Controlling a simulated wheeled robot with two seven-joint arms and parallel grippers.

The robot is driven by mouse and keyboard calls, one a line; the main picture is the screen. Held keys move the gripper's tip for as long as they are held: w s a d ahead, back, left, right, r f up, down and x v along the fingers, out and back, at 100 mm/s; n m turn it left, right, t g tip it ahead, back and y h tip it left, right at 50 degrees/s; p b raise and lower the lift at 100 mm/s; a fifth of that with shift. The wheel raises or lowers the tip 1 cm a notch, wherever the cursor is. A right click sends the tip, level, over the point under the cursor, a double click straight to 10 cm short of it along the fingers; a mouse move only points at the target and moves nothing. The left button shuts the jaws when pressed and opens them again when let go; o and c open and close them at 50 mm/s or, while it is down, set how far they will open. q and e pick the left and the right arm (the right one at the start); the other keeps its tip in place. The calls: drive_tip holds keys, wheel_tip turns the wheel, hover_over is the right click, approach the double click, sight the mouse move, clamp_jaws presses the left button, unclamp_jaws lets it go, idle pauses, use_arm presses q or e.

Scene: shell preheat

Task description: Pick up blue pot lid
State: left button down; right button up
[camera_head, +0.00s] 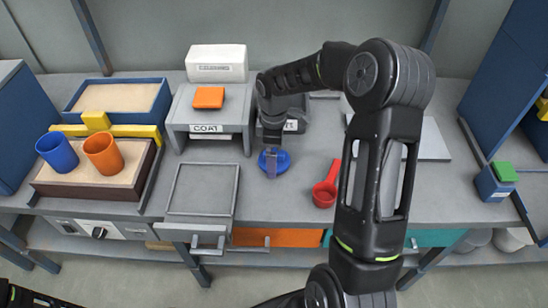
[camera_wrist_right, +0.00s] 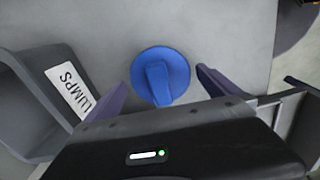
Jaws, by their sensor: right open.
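The blue pot lid (camera_head: 284,160) is a small round disc lying on the grey worktop in front of the bins. In the right wrist view the lid (camera_wrist_right: 178,62) shows its raised bar handle, which runs toward the gripper. My right gripper (camera_head: 271,163) reaches down over the lid from above. In the wrist view its two purple-grey fingers (camera_wrist_right: 161,80) are apart, one on each side of the lid, with nothing held. The gripper hides part of the lid in the head view. My left gripper is out of view; only a dark part of that arm shows at bottom left.
A grey bin labelled LUMPS (camera_wrist_right: 40,98) stands close by the left finger. A red scoop (camera_head: 325,194) lies to the right. A grey tray (camera_head: 203,188) and the COAT bin (camera_head: 209,130) are left. Blue (camera_head: 58,152) and orange (camera_head: 104,153) cups stand in a sandy tray.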

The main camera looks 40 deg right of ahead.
drive_tip(key=shift+f, duration=0.35)
idle(0.3)
drive_tip(key=c, duration=1.2)
